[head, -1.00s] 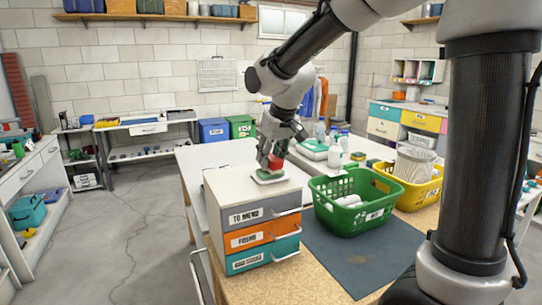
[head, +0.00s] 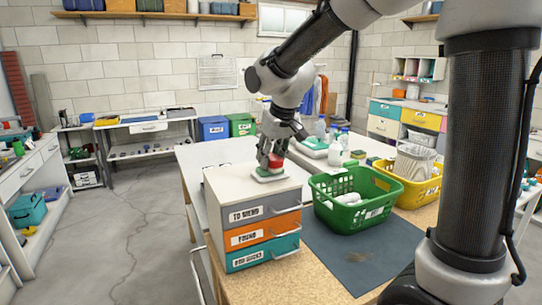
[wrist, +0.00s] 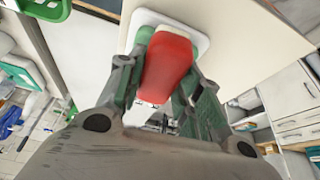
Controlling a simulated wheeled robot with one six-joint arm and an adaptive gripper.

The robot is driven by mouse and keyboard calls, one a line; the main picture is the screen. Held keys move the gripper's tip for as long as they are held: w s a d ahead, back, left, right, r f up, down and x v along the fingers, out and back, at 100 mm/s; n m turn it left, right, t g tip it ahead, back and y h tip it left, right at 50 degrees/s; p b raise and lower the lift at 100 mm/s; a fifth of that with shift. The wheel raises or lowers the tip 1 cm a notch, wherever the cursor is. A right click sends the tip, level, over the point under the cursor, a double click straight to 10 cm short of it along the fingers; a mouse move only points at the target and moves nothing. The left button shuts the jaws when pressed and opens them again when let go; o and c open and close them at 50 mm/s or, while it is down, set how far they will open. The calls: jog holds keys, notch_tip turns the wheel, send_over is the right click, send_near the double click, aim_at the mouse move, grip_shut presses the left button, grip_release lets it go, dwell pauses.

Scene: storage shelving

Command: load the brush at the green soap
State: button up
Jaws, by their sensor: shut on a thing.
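My gripper (head: 268,160) is shut on a brush with a red handle (wrist: 168,66), low over the left part of the work table. Below it, a white dish (head: 270,178) sits on top of a small drawer unit. Green soap (wrist: 144,36) shows at the dish beside the red handle in the wrist view. The brush's lower end is at the soap, but the handle and fingers hide whether the bristles touch it.
The drawer unit (head: 256,214) has grey, orange and teal drawers. A green basket (head: 343,212) stands close to its right, with a yellow basket (head: 418,190) beyond. The dark mat (head: 345,258) in front is clear.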

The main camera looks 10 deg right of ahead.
aim_at(271, 156)
jog(key=shift+r, duration=3.5)
